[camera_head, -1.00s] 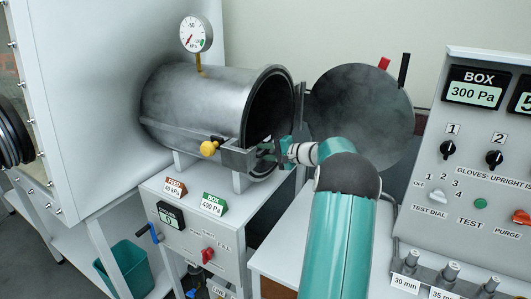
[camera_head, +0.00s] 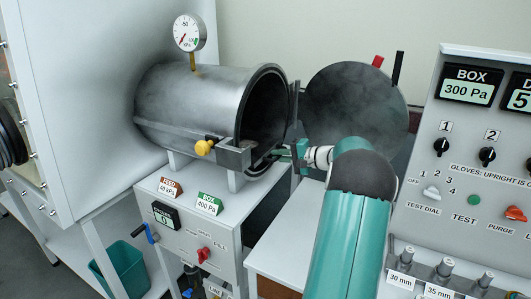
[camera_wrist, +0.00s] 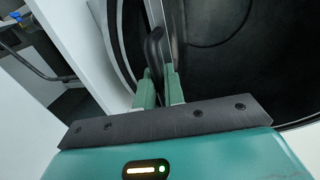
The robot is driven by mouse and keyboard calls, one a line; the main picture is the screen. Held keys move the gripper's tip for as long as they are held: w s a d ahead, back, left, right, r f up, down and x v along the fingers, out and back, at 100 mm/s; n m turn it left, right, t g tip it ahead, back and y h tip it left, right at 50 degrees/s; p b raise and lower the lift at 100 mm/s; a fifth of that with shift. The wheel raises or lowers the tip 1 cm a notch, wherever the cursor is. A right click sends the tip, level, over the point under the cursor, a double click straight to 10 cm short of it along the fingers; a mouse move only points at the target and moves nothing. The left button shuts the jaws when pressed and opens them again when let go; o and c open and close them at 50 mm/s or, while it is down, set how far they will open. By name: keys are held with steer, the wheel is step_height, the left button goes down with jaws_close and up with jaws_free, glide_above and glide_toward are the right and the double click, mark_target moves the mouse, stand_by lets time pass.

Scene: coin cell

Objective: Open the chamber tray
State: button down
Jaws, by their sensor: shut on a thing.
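The steel chamber (camera_head: 190,105) lies on its side with its round mouth open to the right. Its dark round door (camera_head: 355,105) stands swung open to the right. My gripper (camera_head: 284,153) is just outside the lower part of the mouth. In the wrist view my gripper (camera_wrist: 160,88) has its two green fingers closed around a black curved handle (camera_wrist: 154,48). A grey metal strip, seemingly the tray (camera_wrist: 171,22), runs beyond the handle. The head view shows little of the tray, and my gripper hides the handle there.
A yellow knob (camera_head: 203,147) and a latch block sit left of my gripper at the chamber's front. A gauge (camera_head: 189,33) stands on top. A control panel (camera_head: 480,150) is at right. The open door is close behind my arm.

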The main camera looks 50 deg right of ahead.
steer(key=f+v, duration=0.2)
steer(key=v, duration=0.7)
steer(key=f+v, duration=0.2)
steer(key=v, duration=0.7)
steer(key=shift+v, duration=0.8)
steer(key=c, duration=1.6)
jaws_free()
steer(key=v, duration=1.3)
steer(key=shift+s+d, duration=0.2)
steer(key=shift+s, duration=0.15)
steer(key=shift+s, duration=0.1)
